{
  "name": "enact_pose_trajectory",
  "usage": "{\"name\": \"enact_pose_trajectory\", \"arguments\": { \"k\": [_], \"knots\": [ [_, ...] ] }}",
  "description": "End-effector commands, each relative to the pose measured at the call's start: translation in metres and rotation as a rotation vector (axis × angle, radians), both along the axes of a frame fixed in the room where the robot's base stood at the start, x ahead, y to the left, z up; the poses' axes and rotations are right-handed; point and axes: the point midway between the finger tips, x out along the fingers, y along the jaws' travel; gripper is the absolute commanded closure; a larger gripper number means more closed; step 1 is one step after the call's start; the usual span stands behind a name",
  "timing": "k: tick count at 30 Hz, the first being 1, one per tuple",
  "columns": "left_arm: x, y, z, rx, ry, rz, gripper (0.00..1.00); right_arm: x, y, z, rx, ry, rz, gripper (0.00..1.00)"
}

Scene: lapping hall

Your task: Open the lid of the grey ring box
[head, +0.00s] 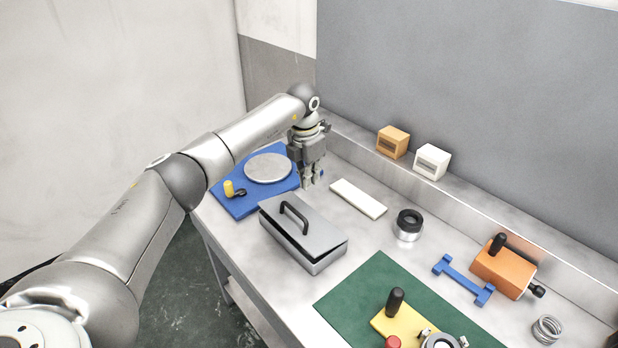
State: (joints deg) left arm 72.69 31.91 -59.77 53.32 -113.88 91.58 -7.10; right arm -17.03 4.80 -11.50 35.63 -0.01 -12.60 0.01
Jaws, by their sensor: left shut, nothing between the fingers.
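The grey ring box (291,244) stands on the bench left of the middle in the head view. Its flat grey lid (319,232) lies over the top, with a dark gap showing along the near right edge. A black bar handle (294,214) stands on the lid. My left gripper (309,184) points down behind the box, above the bench between the blue board and the white bar. It is shut and empty, apart from the lid and handle. My right gripper does not show.
A blue board (232,203) with a round grey plate (268,168) and a yellow-knobbed crank lies at the left. A white bar (358,198) and a black-and-silver ring (408,224) lie right of the gripper. A green mat (345,300) holds a yellow fixture (389,320). Orange block (503,268) stands far right.

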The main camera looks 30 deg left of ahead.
Motion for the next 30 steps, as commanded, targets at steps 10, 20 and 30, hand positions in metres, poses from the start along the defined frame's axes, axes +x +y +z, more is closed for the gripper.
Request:
{"name": "enact_pose_trajectory", "arguments": {
  "k": [10,20,30],
  "knots": [
    [-0.0002,0.0001,-0.0003,0.0,0.0,0.0,1.0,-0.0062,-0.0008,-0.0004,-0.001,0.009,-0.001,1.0],
    [-0.0002,0.0002,-0.0003,0.0,0.0,0.0,1.0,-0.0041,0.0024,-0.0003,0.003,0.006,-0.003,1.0],
    [-0.0002,0.0003,0.0004,0.0,0.0,0.0,1.0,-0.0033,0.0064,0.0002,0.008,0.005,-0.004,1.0]
  ]
}}
